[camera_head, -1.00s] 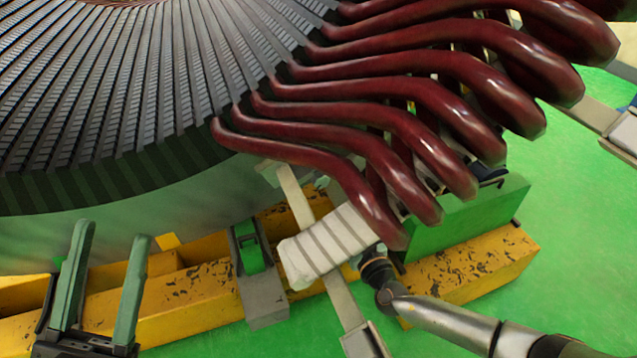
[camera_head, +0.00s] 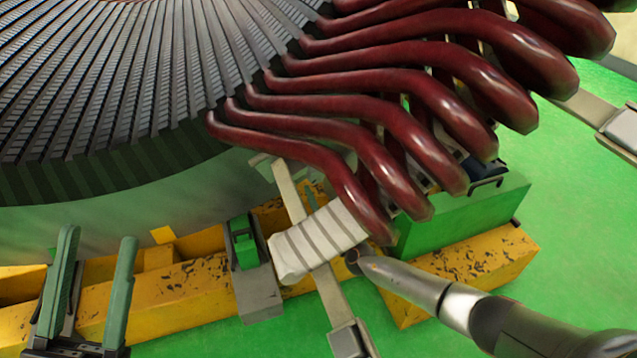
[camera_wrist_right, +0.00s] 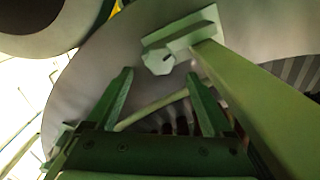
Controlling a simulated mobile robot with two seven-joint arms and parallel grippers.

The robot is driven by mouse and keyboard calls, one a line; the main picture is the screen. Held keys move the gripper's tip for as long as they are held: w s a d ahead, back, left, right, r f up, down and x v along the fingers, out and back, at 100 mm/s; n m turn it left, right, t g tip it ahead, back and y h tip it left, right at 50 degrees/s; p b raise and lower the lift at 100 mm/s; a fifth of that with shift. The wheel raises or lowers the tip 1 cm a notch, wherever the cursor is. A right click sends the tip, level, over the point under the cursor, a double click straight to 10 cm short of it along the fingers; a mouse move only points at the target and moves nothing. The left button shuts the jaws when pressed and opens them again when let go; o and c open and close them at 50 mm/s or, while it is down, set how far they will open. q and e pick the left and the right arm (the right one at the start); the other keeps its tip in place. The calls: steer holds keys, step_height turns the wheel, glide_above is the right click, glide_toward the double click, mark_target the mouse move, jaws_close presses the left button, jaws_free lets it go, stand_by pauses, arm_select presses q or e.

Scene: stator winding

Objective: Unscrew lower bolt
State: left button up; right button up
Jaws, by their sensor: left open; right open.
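In the right wrist view a pale hexagonal bolt head (camera_wrist_right: 158,63) sits against a flat bracket plate (camera_wrist_right: 182,30). It lies just beyond and between the fingertips of my right gripper (camera_wrist_right: 160,76), which is open with nothing between its green fingers. I cannot tell whether the fingers touch the bolt. In the head view the right gripper is hidden; only my right arm shows, ending near the white ribbed block. My left gripper (camera_head: 97,238) is open and empty at the lower left of the head view, its green fingers pointing up.
Dark red coil bars (camera_head: 345,190) curve out from the stator (camera_head: 110,90) above my right arm. The white ribbed block (camera_head: 318,240), a grey post (camera_head: 292,195) and a yellow beam (camera_head: 180,290) crowd the front. A long bar (camera_wrist_right: 258,110) runs close on the right gripper's right side.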

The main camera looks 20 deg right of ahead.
steer(key=shift+w+b, duration=0.7)
steer(key=shift+w, duration=1.6)
jaws_close()
